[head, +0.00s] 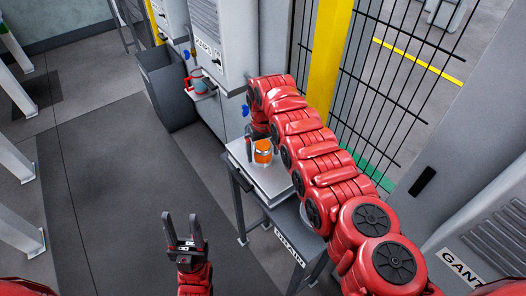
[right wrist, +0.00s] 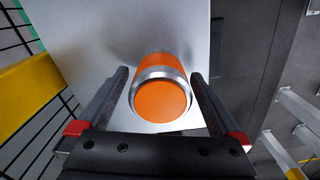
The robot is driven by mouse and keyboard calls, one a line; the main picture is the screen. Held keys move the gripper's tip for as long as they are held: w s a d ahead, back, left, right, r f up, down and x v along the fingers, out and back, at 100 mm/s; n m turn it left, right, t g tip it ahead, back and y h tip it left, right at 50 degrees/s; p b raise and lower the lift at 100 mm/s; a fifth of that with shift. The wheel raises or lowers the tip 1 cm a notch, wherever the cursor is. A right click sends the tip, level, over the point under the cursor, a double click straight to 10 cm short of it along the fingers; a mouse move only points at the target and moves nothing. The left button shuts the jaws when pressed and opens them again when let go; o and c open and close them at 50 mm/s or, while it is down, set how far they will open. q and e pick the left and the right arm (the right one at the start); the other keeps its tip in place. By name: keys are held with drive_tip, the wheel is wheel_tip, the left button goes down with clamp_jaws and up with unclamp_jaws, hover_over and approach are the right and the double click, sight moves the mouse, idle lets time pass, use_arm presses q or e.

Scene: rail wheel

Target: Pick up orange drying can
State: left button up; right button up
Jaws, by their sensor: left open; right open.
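The orange drying can (head: 263,152) has silver bands and stands on a small light-topped table (head: 287,181) in the head view. In the right wrist view the can (right wrist: 162,98) lies between the two dark fingers of my right gripper (right wrist: 162,95), with a gap visible on each side. My right gripper (head: 262,132) is open and right at the can, partly hidden by the arm in the head view. My left gripper (head: 184,228) is open and empty, pointing up over the floor, well left of the table.
A grey bin (head: 167,88) stands behind the table, beside wall cabinets (head: 221,40). A red container (head: 198,81) sits on a small shelf there. A yellow post (head: 329,60) and black mesh fence (head: 400,70) rise behind my right arm. Floor left of the table is clear.

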drive_tip(key=c, duration=1.5)
drive_tip(key=shift+c, duration=0.2)
drive_tip(key=shift+r, duration=0.1)
